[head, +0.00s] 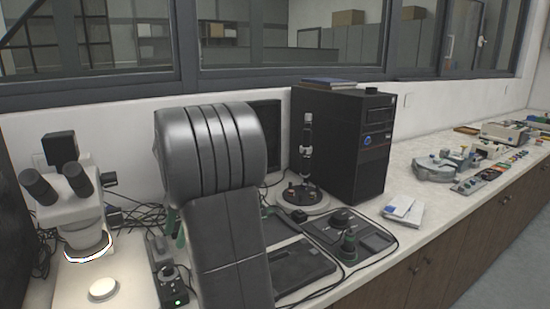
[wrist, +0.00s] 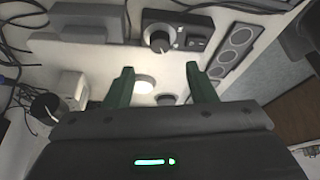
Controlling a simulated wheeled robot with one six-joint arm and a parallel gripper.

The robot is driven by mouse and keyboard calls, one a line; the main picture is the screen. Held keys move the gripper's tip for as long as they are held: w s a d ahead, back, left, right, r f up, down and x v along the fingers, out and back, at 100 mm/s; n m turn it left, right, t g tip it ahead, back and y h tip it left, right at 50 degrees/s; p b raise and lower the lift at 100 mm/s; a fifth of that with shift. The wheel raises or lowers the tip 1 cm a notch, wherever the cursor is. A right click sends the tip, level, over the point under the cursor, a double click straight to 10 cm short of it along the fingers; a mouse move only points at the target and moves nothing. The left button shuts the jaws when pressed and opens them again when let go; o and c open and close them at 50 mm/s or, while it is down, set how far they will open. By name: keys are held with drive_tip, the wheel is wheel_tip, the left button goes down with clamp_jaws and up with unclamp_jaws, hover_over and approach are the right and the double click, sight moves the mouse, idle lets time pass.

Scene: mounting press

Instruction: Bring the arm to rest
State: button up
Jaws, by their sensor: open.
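My arm (head: 225,190) stands bent in the middle of the head view, a large grey link in front of the bench. My gripper (wrist: 160,80) shows in the wrist view with its two dark green fingers apart and nothing held between them. A pale round disc shows beyond the fingers, apparently on the bench side; I cannot tell the distance. In the head view the arm hides most of the gripper; only a bit of green shows at the arm's left edge.
A microscope (head: 75,200) stands left of my arm, with a small control box (head: 172,285) close by. A black computer tower (head: 342,140), a joystick panel (head: 348,240) and a stand (head: 306,165) are to the right. Loose cables lie around.

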approach(166, 267)
drive_tip(key=b+x, duration=0.1)
drive_tip(key=x, duration=0.7)
drive_tip(key=shift+f, duration=0.2)
drive_tip(key=shift+m, duration=0.4)
drive_tip(key=shift+s+d+m+t+p, duration=0.1)
drive_tip(key=shift+m+t+p, duration=0.35)
drive_tip(key=shift+m, duration=0.45)
drive_tip(key=m+t, duration=0.1)
drive_tip(key=m, duration=0.1)
drive_tip(key=m+p, duration=0.1)
drive_tip(key=m, duration=0.1)
drive_tip(key=shift+r+t+y, duration=0.1)
drive_tip(key=shift+t+y, duration=0.25)
drive_tip(key=shift+y, duration=0.05)
drive_tip(key=m+t+p, duration=0.1)
drive_tip(key=m+p, duration=0.2)
drive_tip(key=shift+s+r, duration=0.1)
drive_tip(key=shift+s, duration=0.05)
drive_tip(key=m+t+p, duration=0.1)
drive_tip(key=m+p, duration=0.2)
drive_tip(key=p, duration=0.1)
drive_tip(key=shift+s, duration=0.1)
drive_tip(key=shift+f+m+t+h+p, duration=0.2)
drive_tip(key=shift+m+t+h+p, duration=0.4)
drive_tip(key=shift+m+p, duration=0.9)
drive_tip(key=shift+m+t+b, duration=0.3)
drive_tip(key=shift+m+b, duration=0.1)
drive_tip(key=shift+m, duration=0.4)
